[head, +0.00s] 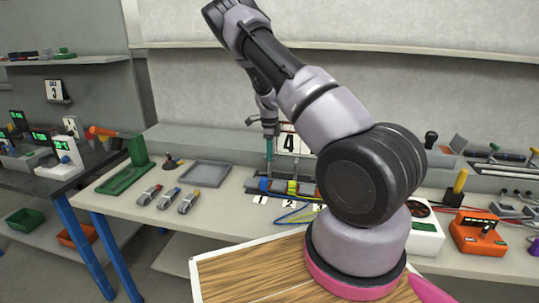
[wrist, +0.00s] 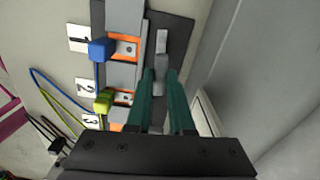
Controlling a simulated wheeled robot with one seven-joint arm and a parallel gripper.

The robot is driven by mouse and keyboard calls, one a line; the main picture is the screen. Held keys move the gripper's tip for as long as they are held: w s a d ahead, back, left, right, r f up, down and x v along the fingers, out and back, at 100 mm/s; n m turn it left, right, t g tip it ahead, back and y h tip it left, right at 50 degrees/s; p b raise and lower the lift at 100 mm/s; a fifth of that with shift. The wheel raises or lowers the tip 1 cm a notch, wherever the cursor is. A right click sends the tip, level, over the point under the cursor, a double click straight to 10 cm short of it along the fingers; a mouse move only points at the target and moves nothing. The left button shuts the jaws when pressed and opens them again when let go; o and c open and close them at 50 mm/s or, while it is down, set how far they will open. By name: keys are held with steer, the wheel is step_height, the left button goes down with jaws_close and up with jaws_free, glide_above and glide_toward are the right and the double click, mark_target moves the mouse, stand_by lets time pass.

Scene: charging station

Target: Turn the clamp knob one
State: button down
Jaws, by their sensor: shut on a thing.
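A clamp block (head: 279,182) with cards 1, 2 and 3 in front of it stands on the bench. In the wrist view, card 1 (wrist: 80,38) is beside a blue piece (wrist: 102,48) at an orange-framed terminal (wrist: 124,47). A yellow-green piece (wrist: 103,102) is beside card 2 (wrist: 86,88). My gripper (head: 268,164) points down behind the block. Its green fingertips (wrist: 160,75) are shut on a narrow grey piece (wrist: 161,46) on the dark plate; I cannot tell for sure that it is knob one.
A card marked 4 (head: 289,140) stands right behind my gripper. A grey tray (head: 205,175), several cable connectors (head: 169,198) and a green stand (head: 128,178) are to the left. Loose coloured wires (head: 297,214) lie in front of the block.

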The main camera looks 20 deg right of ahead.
steer(key=n, duration=0.8)
steer(key=shift+n, duration=0.4)
steer(key=n, duration=0.4)
steer(key=shift+n, duration=1.9)
steer(key=c, duration=0.8)
jaws_free()
step_height(320, 180, up, 11)
